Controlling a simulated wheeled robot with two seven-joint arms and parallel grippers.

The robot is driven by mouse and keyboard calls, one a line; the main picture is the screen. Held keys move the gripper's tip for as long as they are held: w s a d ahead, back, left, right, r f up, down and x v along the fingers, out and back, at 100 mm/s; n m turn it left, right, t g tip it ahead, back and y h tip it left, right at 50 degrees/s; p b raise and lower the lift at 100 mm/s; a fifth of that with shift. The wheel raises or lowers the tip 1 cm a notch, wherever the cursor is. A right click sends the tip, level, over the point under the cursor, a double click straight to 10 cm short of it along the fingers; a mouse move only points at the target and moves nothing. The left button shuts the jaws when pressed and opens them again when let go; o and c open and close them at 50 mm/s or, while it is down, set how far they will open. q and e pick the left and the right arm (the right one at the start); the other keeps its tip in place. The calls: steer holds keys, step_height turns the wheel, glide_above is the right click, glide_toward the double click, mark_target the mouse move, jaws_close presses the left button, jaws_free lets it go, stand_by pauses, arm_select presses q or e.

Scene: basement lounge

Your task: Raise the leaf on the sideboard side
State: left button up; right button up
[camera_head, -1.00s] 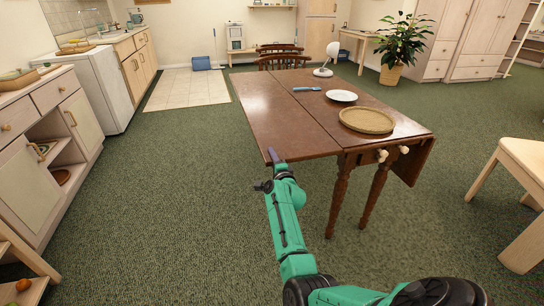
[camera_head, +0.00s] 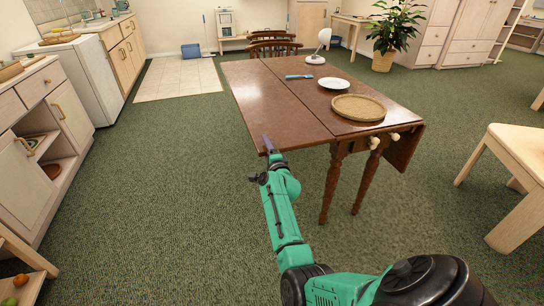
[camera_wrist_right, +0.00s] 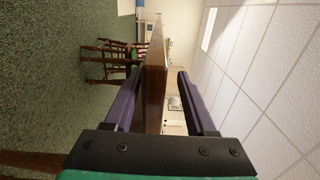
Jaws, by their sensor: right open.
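The brown drop-leaf table (camera_head: 300,115) stands ahead. Its leaf on the sideboard side (camera_head: 262,105) is up, looking about level with the middle top along the seam. The opposite leaf (camera_head: 405,148) hangs down. My right gripper (camera_head: 267,145) is at the near left corner of the raised leaf. In the right wrist view the leaf's edge (camera_wrist_right: 154,85) runs between the two open fingers (camera_wrist_right: 158,90), one on each side. Whether a finger touches it is unclear. The underside of the leaf is hidden in the head view. My left gripper is out of view.
A plate (camera_head: 334,83), a woven tray (camera_head: 358,107), a blue-handled item (camera_head: 299,77) and a white lamp (camera_head: 319,45) are on the tabletop. The sideboard (camera_head: 45,140) is at left, with open carpet between. A pale wooden table (camera_head: 510,160) stands at right.

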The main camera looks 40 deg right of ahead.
steer(key=shift+s+a+r+p, duration=0.15)
steer(key=shift+s+p, duration=0.15)
steer(key=shift+s, duration=0.1)
steer(key=shift+s+a+r+p, duration=0.1)
steer(key=shift+s+r+p, duration=0.05)
steer(key=shift+s+p, duration=0.15)
arm_select(q)
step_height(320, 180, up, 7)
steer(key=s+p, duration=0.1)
steer(key=p, duration=0.4)
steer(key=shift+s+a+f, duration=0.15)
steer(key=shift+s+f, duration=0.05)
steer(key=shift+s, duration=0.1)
arm_select(e)
steer(key=v, duration=1.2)
steer(key=shift+f, duration=0.15)
steer(key=shift+w, duration=0.1)
